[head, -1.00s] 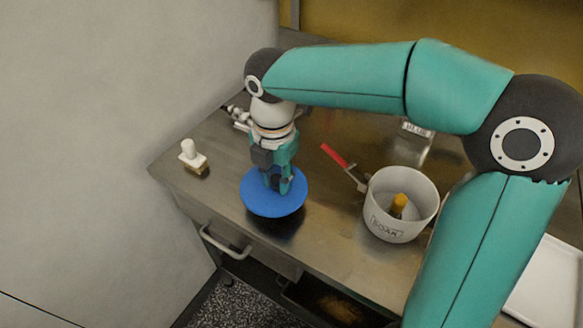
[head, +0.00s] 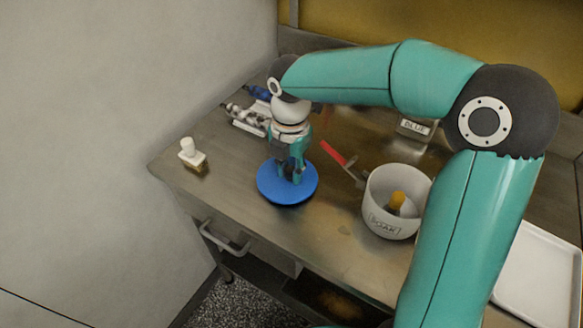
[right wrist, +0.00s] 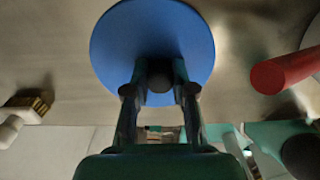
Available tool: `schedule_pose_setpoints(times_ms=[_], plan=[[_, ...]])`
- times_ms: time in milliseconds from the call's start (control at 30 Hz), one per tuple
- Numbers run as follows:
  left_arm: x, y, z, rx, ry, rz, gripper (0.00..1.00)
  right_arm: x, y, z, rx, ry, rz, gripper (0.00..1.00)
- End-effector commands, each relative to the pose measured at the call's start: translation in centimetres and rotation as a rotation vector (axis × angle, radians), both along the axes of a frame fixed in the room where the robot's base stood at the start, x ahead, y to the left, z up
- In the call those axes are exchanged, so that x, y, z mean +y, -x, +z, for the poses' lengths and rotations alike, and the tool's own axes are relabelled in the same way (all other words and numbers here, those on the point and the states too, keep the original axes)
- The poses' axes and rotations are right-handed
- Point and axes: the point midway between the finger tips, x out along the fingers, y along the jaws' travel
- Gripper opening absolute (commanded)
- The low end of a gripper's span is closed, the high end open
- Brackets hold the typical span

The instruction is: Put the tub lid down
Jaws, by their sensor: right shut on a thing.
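The tub lid (head: 272,190) is a round blue disc with a dark knob in its middle, seen in the right wrist view (right wrist: 110,48). My right gripper (head: 291,176) points down over the lid and is shut on its knob. It also shows in the right wrist view (right wrist: 160,92), with a finger on each side of the knob. The lid is level, at or just above the steel table (head: 330,240); I cannot tell whether it touches. My left gripper is not in view.
A white tub (head: 388,222) marked SOAK, with a yellow-topped thing inside, stands right of the lid. A red-handled tool (head: 335,154) lies between. A label reading BLUE (head: 414,127) and a white tray (head: 540,275) are farther right.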

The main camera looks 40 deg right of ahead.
Motion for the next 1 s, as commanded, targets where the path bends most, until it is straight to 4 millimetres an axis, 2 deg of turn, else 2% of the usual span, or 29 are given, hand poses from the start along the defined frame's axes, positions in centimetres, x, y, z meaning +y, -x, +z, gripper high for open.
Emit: schedule_pose_setpoints(times_ms=[67,100,200,233,500,667,867,1000], plan=[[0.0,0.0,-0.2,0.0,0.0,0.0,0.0,0.0,0.0,-0.3,0.0,0.0,0.0,0.0],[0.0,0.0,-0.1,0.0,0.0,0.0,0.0,0.0,0.0,-0.2,0.0,0.0,0.0,0.31],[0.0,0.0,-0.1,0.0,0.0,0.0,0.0,0.0,0.0,-0.2,0.0,0.0,0.0,0.48],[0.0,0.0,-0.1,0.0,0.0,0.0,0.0,0.0,0.0,-0.2,0.0,0.0,0.0,0.5],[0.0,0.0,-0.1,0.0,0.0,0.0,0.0,0.0,0.0,-0.1,0.0,0.0,0.0,0.5],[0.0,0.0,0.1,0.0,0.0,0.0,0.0,0.0,0.0,0.8,-0.001,0.001,0.0,0.5],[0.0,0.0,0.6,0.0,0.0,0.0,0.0,0.0,-0.1,4.0,-0.005,0.0,0.0,0.5],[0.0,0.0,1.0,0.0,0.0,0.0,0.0,0.0,-0.1,7.0,-0.005,-0.001,-0.001,0.5]])
